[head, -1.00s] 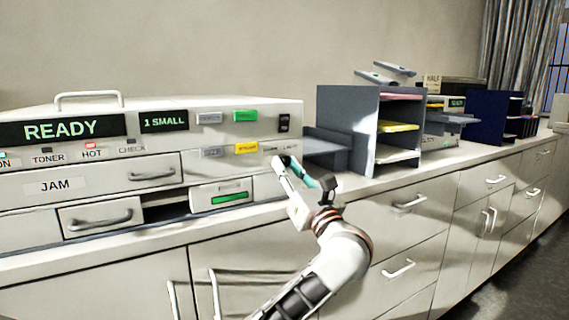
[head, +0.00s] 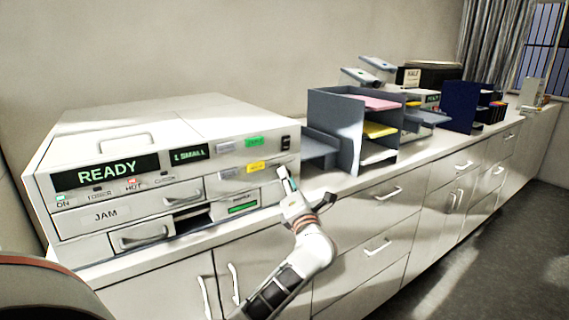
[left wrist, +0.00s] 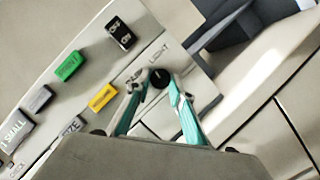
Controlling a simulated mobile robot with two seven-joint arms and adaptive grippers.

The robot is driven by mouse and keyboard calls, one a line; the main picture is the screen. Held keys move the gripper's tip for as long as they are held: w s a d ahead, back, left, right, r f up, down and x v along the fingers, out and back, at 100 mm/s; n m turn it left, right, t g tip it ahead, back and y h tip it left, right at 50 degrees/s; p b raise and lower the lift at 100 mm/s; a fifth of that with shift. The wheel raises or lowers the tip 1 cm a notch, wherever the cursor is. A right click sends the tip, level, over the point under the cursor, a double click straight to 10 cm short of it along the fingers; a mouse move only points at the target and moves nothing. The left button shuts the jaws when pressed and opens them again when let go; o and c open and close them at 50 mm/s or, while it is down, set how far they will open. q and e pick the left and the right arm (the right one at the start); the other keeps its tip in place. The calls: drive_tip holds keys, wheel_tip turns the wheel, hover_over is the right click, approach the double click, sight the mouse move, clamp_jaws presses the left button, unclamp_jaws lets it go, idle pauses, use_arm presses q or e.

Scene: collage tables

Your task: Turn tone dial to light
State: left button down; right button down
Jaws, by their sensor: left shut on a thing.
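The tone dial (left wrist: 160,76) is a small round black knob on the copier's beige front panel, seen in the left wrist view. The label LIGHT (left wrist: 159,52) is printed above and to its right. Another label to its left is partly covered by a finger. My left gripper (left wrist: 156,84) has its teal fingers on both sides of the dial, shut on it. In the head view the left gripper (head: 287,178) is at the copier's right front edge and hides the dial. My right gripper is not in view.
The copier (head: 125,187) shows READY, with a green button (left wrist: 70,66), a yellow button (left wrist: 102,97) and a black switch (left wrist: 120,33) near the dial. A grey paper sorter (head: 335,120) stands to the right on the counter. Drawer handles project below.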

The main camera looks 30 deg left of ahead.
use_arm(q)
drive_tip(key=m+h+p, duration=0.1)
drive_tip(key=m, duration=0.2)
drive_tip(key=m+h+p, duration=0.1)
drive_tip(key=m+p, duration=0.1)
drive_tip(key=m, duration=0.2)
drive_tip(key=shift+r+g+h, duration=0.2)
drive_tip(key=shift+g+h, duration=0.2)
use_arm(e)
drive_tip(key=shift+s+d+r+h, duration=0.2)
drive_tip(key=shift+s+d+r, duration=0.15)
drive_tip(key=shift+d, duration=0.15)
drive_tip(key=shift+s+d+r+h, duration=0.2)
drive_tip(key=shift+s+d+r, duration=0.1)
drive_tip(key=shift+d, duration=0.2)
use_arm(q)
drive_tip(key=shift+m, duration=0.3)
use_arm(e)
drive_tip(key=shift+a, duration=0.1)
use_arm(q)
drive_tip(key=c, duration=2)
unclamp_jaws()
drive_tip(key=shift+o, duration=1.2)
drive_tip(key=shift+r, duration=0.1)
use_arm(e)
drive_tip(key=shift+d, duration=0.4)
use_arm(q)
drive_tip(key=shift+s+d, duration=0.1)
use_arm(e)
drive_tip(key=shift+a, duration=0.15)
